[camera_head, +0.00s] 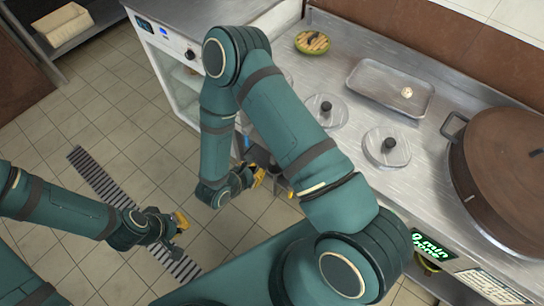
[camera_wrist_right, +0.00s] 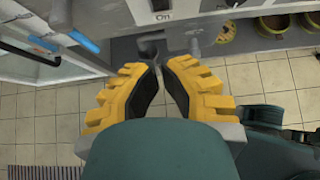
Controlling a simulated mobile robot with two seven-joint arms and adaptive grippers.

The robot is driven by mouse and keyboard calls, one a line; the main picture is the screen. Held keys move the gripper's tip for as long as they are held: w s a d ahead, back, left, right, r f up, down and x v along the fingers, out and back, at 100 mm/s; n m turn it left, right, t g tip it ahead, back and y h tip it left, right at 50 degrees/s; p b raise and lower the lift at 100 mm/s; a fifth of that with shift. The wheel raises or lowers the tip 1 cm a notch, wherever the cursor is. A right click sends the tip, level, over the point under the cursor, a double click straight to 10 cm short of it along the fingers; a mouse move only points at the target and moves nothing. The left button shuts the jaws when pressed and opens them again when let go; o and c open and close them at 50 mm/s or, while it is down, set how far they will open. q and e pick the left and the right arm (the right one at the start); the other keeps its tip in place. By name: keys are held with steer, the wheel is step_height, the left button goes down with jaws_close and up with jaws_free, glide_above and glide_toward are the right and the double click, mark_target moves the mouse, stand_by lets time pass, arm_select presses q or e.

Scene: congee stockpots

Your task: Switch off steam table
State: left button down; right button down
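The metal counter (camera_head: 345,105), probably the steam table, runs along the right in the head view. My right arm covers much of its front.
A large brown-lidded pot (camera_head: 505,165), two round lids (camera_head: 387,146) and a metal tray (camera_head: 385,88) are on the counter. A green display (camera_head: 432,246) reads "0 min Done". A white cabinet (camera_head: 180,75) stands left of the counter. The tiled floor at left is mostly free.

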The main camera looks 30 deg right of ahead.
steer(key=d+r+b+x, duration=0.1)
steer(key=r+b+x, duration=0.1)
steer(key=x, duration=1)
steer(key=shift+w+d, duration=0.45)
steer(key=shift+d, duration=0.15)
steer(key=shift+d+f, duration=0.1)
steer(key=shift+w+d+g+y+p, duration=0.15)
steer(key=shift+g+y+p, duration=0.1)
steer(key=shift+y, duration=0.25)
steer(key=shift+d+g+y+p, duration=0.15)
steer(key=shift+g+y, duration=0.1)
steer(key=shift+y, duration=0.25)
steer(key=shift+r+p, duration=0.3)
steer(key=shift+r, duration=0.6)
